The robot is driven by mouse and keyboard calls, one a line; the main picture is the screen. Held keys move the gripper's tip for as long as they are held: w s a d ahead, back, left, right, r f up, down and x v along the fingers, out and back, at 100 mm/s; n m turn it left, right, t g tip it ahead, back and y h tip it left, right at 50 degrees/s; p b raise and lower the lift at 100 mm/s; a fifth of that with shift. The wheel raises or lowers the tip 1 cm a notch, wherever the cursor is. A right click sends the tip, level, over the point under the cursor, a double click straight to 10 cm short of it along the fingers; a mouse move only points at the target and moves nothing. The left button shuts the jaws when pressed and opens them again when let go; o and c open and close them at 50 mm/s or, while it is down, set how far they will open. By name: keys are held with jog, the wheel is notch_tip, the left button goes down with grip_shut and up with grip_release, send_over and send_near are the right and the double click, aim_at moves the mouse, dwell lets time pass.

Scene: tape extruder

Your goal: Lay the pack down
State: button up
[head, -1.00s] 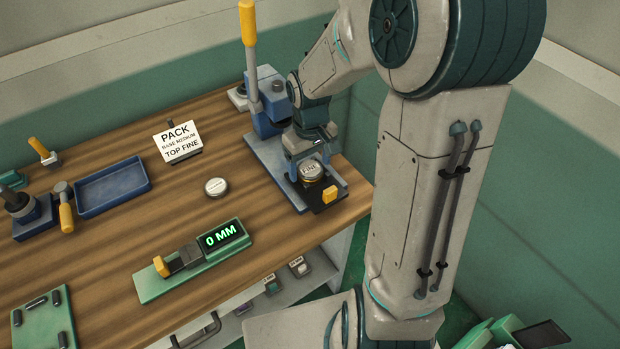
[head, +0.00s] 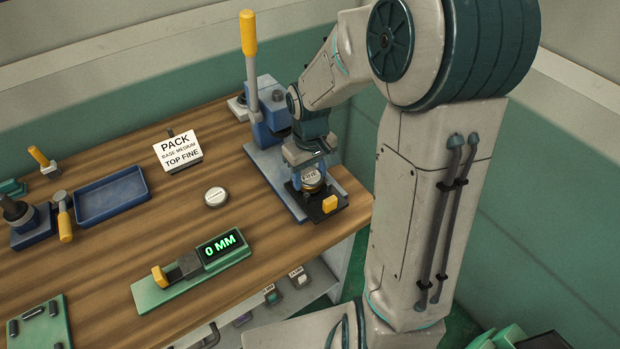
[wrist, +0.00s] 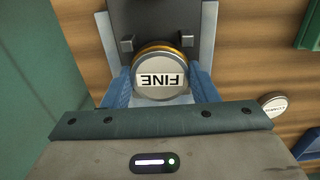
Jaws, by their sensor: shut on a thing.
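The pack is a short round stack with a grey lid labelled FINE and a yellow band below it. It shows in the wrist view (wrist: 160,77) between my two blue fingers, and in the head view (head: 312,179) under my gripper (head: 309,172). My gripper is shut on the pack from above, with a finger on each side. The pack is over the dark plate (head: 328,207) at the front end of the blue-grey press base. I cannot tell whether its underside touches the plate. The sign (head: 178,150) reads PACK, BASE MEDIUM, TOP FINE.
A loose round lid (head: 216,197) lies on the bench left of the press. The green gauge (head: 192,271) reads 0 MM. The press lever (head: 249,60) stands upright behind my gripper. An empty blue tray (head: 112,192) is farther left. Bare wood lies between them.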

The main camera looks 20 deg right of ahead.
aim_at(310, 176)
jog(key=shift+r+p, duration=2.7)
jog(key=shift+r, duration=0.9)
